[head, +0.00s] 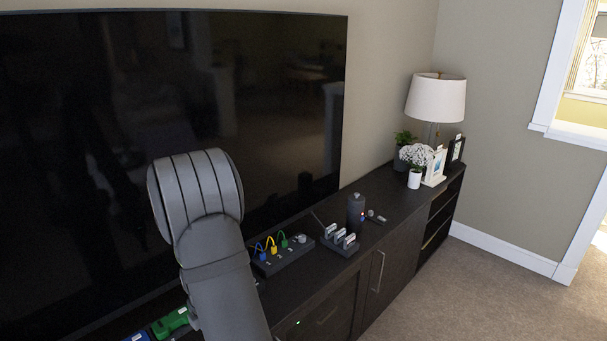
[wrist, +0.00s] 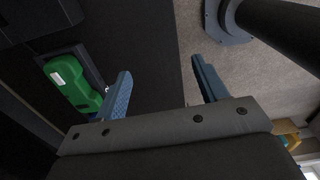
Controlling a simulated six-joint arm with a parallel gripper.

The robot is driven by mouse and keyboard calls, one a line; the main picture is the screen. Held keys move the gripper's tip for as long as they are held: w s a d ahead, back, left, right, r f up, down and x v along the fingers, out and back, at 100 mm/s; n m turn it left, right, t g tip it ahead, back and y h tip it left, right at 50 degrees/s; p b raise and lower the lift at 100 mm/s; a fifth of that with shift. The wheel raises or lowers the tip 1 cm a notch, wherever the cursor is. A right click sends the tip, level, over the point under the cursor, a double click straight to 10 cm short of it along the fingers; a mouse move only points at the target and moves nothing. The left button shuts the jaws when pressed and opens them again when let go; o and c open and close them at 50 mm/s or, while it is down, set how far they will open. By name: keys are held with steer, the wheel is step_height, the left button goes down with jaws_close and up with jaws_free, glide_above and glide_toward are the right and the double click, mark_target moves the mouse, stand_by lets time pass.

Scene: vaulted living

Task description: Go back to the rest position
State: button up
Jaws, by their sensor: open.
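My gripper (wrist: 161,84) shows in the wrist view with its two blue fingers spread apart and nothing between them. It is open, over the dark cabinet's front edge with carpet showing below. A green object (wrist: 72,82) lies in a dark holder left of the left finger, apart from it. In the head view my grey arm rises in front of the television, and my gripper is out of sight there. The green object shows in the head view too (head: 172,321), partly behind my arm.
A long dark cabinet (head: 400,213) runs below a large television (head: 270,110). On it are a power strip (head: 285,257) with coloured plugs, a rack (head: 339,240) of small grey pieces, a dark bottle (head: 355,212), plants and a lamp (head: 436,98). Carpet (head: 500,290) at right is clear.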

steer(key=a+f, duration=0.2)
steer(key=a, duration=0.1)
steer(key=a+f, duration=0.1)
steer(key=a, duration=0.1)
steer(key=shift+s+a+f, duration=0.15)
steer(key=shift+s+a, duration=0.05)
steer(key=shift+a+f, duration=0.4)
steer(key=shift+f, duration=0.25)
